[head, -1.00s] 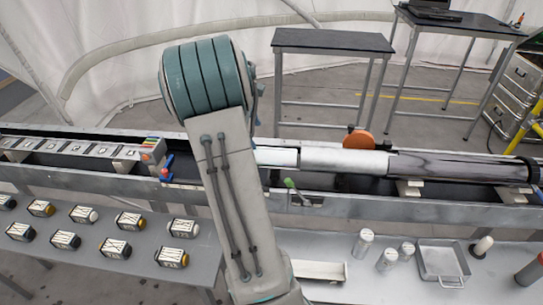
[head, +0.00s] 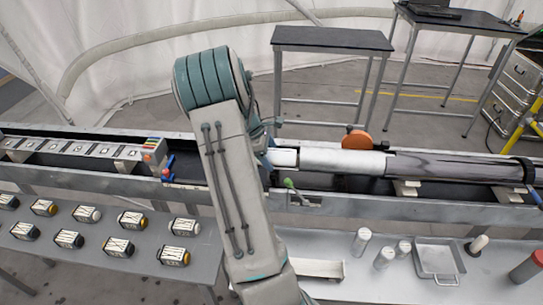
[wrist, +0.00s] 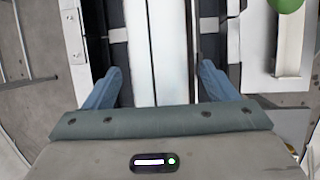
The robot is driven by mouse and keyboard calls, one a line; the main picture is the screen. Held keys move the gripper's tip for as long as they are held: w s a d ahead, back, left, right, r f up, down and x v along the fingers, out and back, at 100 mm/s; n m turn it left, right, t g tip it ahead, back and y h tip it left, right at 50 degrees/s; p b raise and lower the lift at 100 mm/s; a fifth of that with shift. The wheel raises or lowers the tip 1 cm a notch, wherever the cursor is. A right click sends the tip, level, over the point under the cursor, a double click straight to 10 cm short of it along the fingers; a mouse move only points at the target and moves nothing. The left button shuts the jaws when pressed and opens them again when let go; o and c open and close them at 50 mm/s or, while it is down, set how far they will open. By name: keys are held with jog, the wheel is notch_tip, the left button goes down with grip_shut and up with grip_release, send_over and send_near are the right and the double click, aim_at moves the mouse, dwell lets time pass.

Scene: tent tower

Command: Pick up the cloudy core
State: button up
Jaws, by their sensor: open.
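A long core lies in the metal trough (head: 330,204). Its pale whitish stretch (head: 357,162) looks like the cloudy core, and a dark streaked stretch (head: 450,167) continues to the right. The wrist view shows a whitish core (wrist: 172,45) running up the picture between my fingers. My gripper (wrist: 160,84) is open, with one blue finger on each side of the core; I cannot tell whether they touch it. In the head view, my arm hides most of the gripper and the core's left end.
An orange disc (head: 358,139) stands behind the core. A green knob (head: 288,183) sits at the trough's front edge. Several labelled blocks (head: 118,247) lie on the front-left table. Jars (head: 362,241) and a metal tray (head: 437,259) stand front right.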

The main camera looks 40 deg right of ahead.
jog(key=c, duration=1.4)
jog(key=shift+o, duration=0.2)
jog(key=shift+r, duration=0.15)
